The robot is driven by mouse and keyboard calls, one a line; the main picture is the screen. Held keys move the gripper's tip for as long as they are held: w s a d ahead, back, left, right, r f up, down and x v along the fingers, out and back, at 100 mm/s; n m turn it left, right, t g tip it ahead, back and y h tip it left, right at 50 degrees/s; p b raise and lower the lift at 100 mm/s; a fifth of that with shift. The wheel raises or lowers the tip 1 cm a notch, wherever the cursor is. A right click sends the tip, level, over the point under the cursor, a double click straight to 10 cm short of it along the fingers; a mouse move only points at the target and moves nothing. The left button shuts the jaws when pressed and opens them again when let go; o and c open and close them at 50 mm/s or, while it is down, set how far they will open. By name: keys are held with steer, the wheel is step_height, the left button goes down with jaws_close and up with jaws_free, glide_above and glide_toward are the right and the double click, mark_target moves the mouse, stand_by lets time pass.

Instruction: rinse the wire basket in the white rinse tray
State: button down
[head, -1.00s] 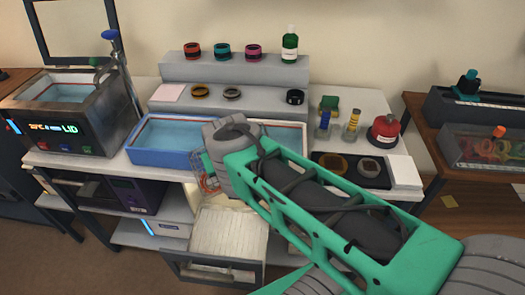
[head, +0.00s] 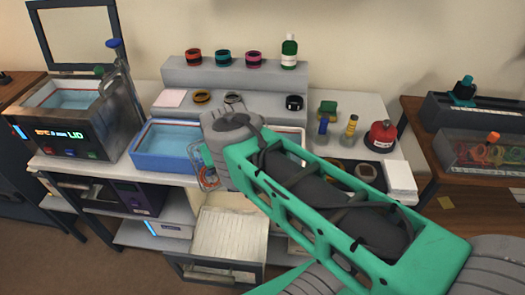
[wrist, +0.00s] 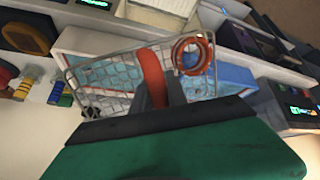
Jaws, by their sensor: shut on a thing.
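The wire basket (wrist: 90,88) hangs from my gripper (wrist: 158,92), which is shut on its red handle (wrist: 151,72). An orange ring (wrist: 193,53) shows at the basket. In the head view the basket (head: 209,179) is at the bench's front edge, partly hidden by my arm. The white rinse tray (wrist: 72,42) shows behind the basket mesh in the wrist view, with water in it. In the head view my arm covers most of that tray. Whether the basket is over its rim or in front of it I cannot tell.
A blue water tray (head: 165,163) stands left of the white one. A steel bath (head: 85,125) with raised lid is at far left. A drawer (head: 217,262) is pulled out below.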

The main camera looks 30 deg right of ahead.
step_height(320, 180, up, 6)
steer(key=p, duration=0.3)
steer(key=shift+f, duration=0.15)
steer(key=shift+f, duration=0.1)
stand_by(1.4)
